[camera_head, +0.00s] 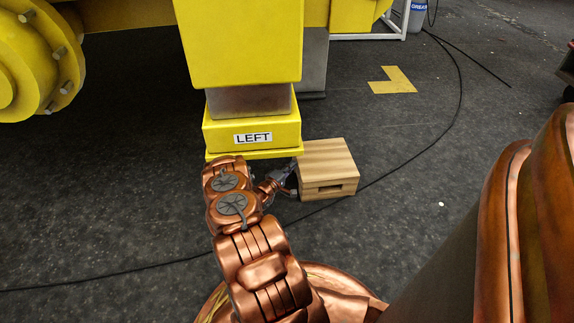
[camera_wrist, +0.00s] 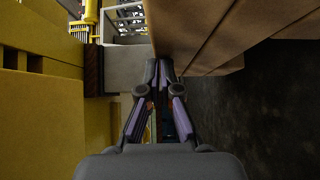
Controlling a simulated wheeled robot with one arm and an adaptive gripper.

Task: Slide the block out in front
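The wooden block (camera_head: 326,160) is a light, box-shaped piece with a dark slot in its near face. It sits on the floor just right of the yellow foot labelled LEFT (camera_head: 252,136). My gripper (camera_head: 290,168) is low, between the foot and the block's left side. In the wrist view the gripper (camera_wrist: 159,68) has its fingertips together, with nothing seen between them. The block's wooden side (camera_wrist: 205,35) rises close along the right of the fingers; I cannot tell whether they touch. The yellow foot (camera_wrist: 40,110) fills the left of that view.
A thin black cable (camera_head: 420,145) curves over the dark floor, passing near the block. A yellow floor mark (camera_head: 392,80) and a white-framed stand (camera_head: 385,37) lie farther back. Floor in front and to the right of the block is clear apart from the cable.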

